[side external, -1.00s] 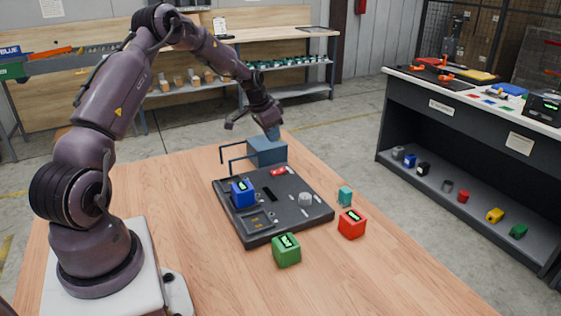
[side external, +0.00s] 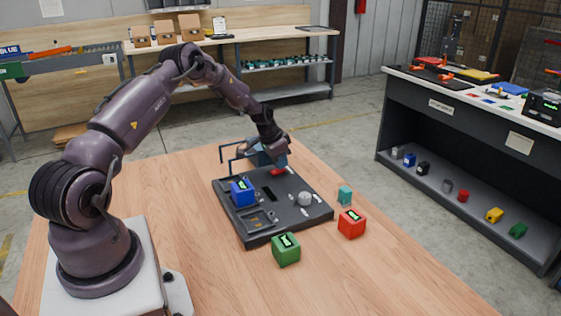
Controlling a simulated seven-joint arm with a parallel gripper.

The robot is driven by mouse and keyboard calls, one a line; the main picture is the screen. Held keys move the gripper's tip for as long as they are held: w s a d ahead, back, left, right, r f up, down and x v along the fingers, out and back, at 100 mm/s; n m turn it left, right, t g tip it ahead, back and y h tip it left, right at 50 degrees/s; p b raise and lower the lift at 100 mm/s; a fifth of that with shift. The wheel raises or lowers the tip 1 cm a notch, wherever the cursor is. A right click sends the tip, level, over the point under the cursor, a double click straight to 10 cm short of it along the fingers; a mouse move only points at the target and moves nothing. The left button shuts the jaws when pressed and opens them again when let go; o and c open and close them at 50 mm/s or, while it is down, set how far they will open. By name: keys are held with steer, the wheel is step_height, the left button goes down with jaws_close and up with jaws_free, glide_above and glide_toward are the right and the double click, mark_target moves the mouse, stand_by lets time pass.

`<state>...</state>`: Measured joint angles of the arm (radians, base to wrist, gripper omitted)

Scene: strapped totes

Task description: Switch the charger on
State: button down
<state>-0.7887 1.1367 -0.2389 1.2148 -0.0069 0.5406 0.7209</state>
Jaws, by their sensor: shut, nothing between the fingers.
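The charger looks like a dark grey panel (side external: 257,229) lying flat on the wooden table. It carries a red switch (side external: 276,172) near its far edge, a round grey knob (side external: 305,199) on its right side, and a dark slot in the middle. A blue block (side external: 242,196) with a green-lit display sits on the panel's left side. My gripper (side external: 280,163) is shut and empty, low over the far edge, right at the red switch. It partly hides the switch, so I cannot tell whether they touch or which way the switch is set.
A blue-grey box (side external: 254,161) with a wire bar frame stands behind the panel, partly behind my gripper. A green block (side external: 286,250), a red block (side external: 351,223) and a small teal block (side external: 345,195) lie in front and right. The table's left side is clear.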

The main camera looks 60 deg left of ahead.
steer(key=shift+w+f, duration=0.1)
steer(key=shift+f, duration=0.35)
steer(key=shift+s+r, duration=0.1)
steer(key=shift+s, duration=0.75)
steer(key=shift+r, duration=0.1)
steer(key=shift+r, duration=0.2)
steer(key=v, duration=1.3)
steer(key=shift+w+r, duration=0.2)
steer(key=shift+r, duration=0.15)
